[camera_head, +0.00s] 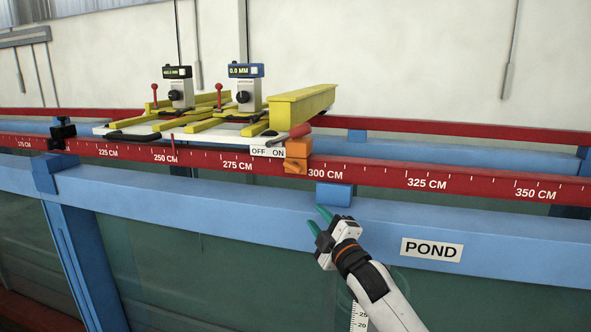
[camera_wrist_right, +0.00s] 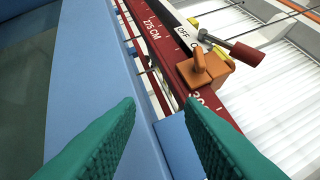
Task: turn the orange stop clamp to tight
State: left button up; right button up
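The orange stop clamp (camera_head: 298,155) sits on the red scale rail (camera_head: 400,179) just left of the 300 CM mark, at the right end of the carriage. It also shows in the right wrist view (camera_wrist_right: 203,70), with an orange knob or lever standing on its near side. My right gripper (camera_head: 320,216) is open and empty, below and slightly right of the clamp, in front of the blue beam. Its two green fingers (camera_wrist_right: 160,120) are spread wide in the wrist view, with the clamp beyond them. My left gripper is not in view.
The white carriage plate (camera_head: 130,132) carries yellow bars and two gauges. A lever with a red grip (camera_head: 300,131) stands right above the clamp, beside an OFF/ON label (camera_head: 267,151). A black clamp (camera_head: 62,133) sits far left. A blue block (camera_head: 334,194) lies between gripper and rail.

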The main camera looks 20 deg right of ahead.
jog(key=n+t+y, duration=0.1)
send_near(295, 171)
jog(key=p+x, duration=0.2)
jog(key=x, duration=0.2)
jog(key=p+x, duration=0.3)
jog(key=x, duration=0.1)
jog(key=shift+w+a+r, duration=0.1)
jog(key=shift+r, duration=0.2)
jog(key=shift+w, duration=0.8)
grip_shut()
